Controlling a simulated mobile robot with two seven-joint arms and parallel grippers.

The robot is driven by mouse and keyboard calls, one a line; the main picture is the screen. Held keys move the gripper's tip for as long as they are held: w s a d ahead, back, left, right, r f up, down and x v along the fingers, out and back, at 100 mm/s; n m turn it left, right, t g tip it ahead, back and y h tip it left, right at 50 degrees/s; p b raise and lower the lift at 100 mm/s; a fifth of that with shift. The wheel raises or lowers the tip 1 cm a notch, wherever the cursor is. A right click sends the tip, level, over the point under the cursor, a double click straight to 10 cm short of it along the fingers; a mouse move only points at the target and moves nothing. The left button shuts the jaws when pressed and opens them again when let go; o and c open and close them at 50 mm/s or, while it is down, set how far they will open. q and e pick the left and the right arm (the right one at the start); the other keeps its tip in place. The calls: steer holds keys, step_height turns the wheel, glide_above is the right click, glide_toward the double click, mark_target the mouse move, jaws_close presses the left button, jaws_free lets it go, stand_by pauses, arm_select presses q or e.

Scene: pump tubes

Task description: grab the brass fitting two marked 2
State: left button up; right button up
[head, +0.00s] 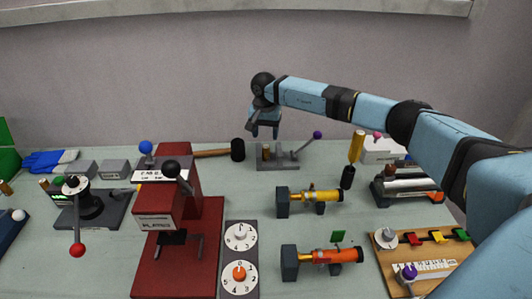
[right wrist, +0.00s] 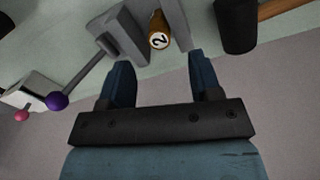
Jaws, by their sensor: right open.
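The brass fitting two (right wrist: 159,36), a small brass cylinder with a black 2 on a white disc, sits at a grey fixture in the right wrist view. In the head view the fitting (head: 266,152) shows small, at the grey block with the purple-knobbed lever. My right gripper (head: 264,133) hangs just above it, fingers pointing down. In the right wrist view its two blue fingers (right wrist: 157,66) are apart with nothing between them, and the fitting lies beyond their tips, roughly centred. My left gripper is not in view.
The purple-knobbed lever (head: 307,143) rises to the right of the fitting. A black-headed mallet (head: 237,150) lies to its left. A red press (head: 163,217) stands front left. A yellow cylinder (head: 323,196) and an orange cylinder (head: 336,256) lie in front.

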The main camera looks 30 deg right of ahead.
mark_target(266, 146)
step_height(266, 146, down, 5)
steer(key=shift+s+r+p, duration=0.1)
steer(key=shift+p, duration=0.3)
jaws_close()
